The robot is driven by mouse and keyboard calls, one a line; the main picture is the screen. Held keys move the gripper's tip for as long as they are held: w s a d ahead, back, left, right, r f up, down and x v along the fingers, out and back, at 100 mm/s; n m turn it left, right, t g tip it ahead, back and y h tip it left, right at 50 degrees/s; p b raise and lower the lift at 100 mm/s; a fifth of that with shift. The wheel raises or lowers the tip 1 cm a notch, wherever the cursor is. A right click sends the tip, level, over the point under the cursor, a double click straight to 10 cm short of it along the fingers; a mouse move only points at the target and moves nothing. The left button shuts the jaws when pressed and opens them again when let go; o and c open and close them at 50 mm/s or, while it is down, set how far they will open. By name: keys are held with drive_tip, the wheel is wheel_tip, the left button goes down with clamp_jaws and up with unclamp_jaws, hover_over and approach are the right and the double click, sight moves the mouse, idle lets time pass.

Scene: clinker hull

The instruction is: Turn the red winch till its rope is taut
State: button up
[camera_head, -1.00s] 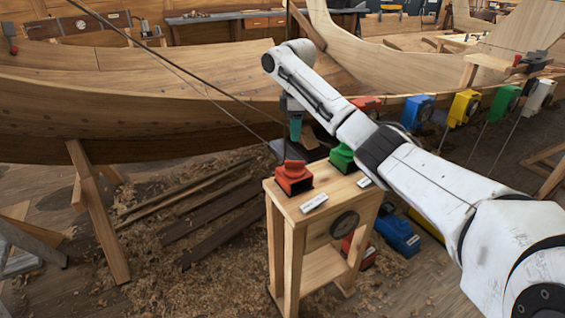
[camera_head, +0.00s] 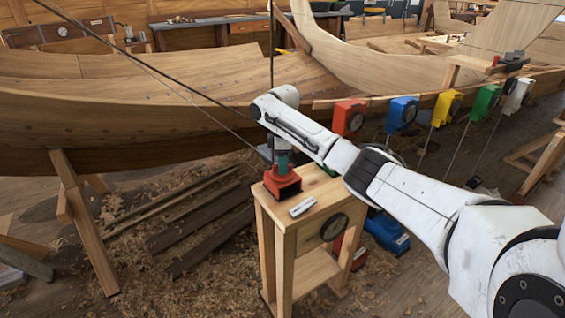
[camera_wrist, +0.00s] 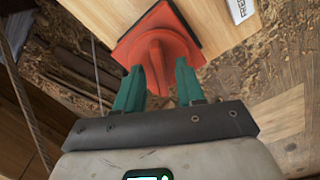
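The red winch (camera_head: 283,187) sits on top of a small wooden stand, at its left end. In the wrist view it is a red square base with a raised fin-like grip (camera_wrist: 158,62). My gripper (camera_head: 282,165) points down at it from above. In the wrist view my gripper's green fingers (camera_wrist: 159,72) stand on either side of the fin, with a narrow gap showing, so they look open around it. I cannot tell whether the fingertips touch the base. Which rope belongs to this winch, and whether it is taut, is unclear.
The wooden stand (camera_head: 284,232) has a white label (camera_head: 303,207) and a round dial (camera_head: 334,227). My arm covers its right end. Red (camera_head: 349,117), blue (camera_head: 402,114), yellow (camera_head: 447,107), green and white boxes hang along the hull (camera_head: 120,110). A blue box (camera_head: 386,233) lies on the floor.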

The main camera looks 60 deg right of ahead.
drive_tip(key=shift+c, duration=0.2)
clamp_jaws()
drive_tip(key=shift+r+m+p, duration=0.1)
drive_tip(key=shift+m+p, duration=0.2)
drive_tip(key=shift+p, duration=0.15)
drive_tip(key=shift+r+m+p, duration=0.1)
drive_tip(key=shift+m+p, duration=0.9)
drive_tip(key=m+p, duration=0.2)
drive_tip(key=m, duration=0.1)
drive_tip(key=shift+a+m, duration=0.1)
drive_tip(key=shift+m, duration=0.2)
drive_tip(key=m+p, duration=0.2)
drive_tip(key=m, duration=0.1)
drive_tip(key=shift+m, duration=0.3)
drive_tip(key=shift+m+p, duration=0.3)
drive_tip(key=shift+m, duration=1.6)
